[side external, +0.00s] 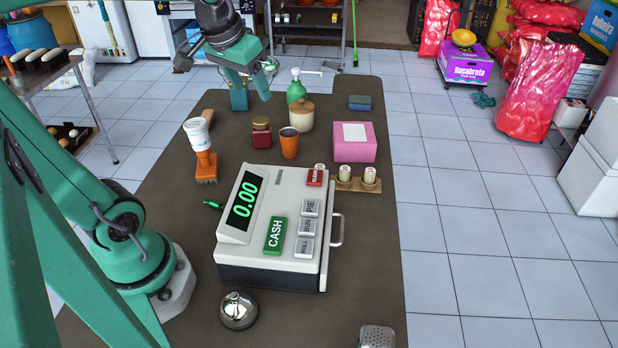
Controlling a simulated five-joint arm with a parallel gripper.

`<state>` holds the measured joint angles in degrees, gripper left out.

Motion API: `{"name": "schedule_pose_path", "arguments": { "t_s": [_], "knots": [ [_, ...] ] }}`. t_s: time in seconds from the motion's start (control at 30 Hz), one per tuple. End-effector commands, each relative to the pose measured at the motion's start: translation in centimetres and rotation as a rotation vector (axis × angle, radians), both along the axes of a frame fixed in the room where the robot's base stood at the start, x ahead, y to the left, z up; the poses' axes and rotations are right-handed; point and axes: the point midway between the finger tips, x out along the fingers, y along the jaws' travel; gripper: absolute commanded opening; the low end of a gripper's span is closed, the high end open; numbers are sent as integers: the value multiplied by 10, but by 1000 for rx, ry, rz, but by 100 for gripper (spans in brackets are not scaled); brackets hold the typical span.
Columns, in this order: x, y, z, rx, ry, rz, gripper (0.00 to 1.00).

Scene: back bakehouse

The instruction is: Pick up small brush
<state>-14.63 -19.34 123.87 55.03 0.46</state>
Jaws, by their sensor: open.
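A small orange brush (206,168) with tan bristles at its lower end is on the dark table, left of the cash register. A white tub or jar (198,132) shows directly above it in the picture; I cannot tell whether they touch. My gripper (252,84) is open over the far end of the table, beyond and to the right of the brush. It appears empty and apart from the brush.
The cash register (234,259) fills the table's middle. An orange cup (289,143), red-brown jar (262,134), stoneware jug (301,116), green bottle (296,92) and pink box (354,142) stand behind it. A bell (239,311) is in front.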

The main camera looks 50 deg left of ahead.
Motion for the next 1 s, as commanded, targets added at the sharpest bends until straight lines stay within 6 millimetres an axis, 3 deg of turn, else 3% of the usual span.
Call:
{"name": "schedule_pose_path", "arguments": {
  "t_s": [0.2, 0.5, 0.73, 1.0],
  "knots": [
    [32, 49, -6, -17, 56, 105, 58],
    [62, 125, -26, -47, 125, 242, 58],
    [74, 189, -53, -78, 174, 346, 58],
    [71, 267, -95, -120, 229, 467, 58]
  ]
}}
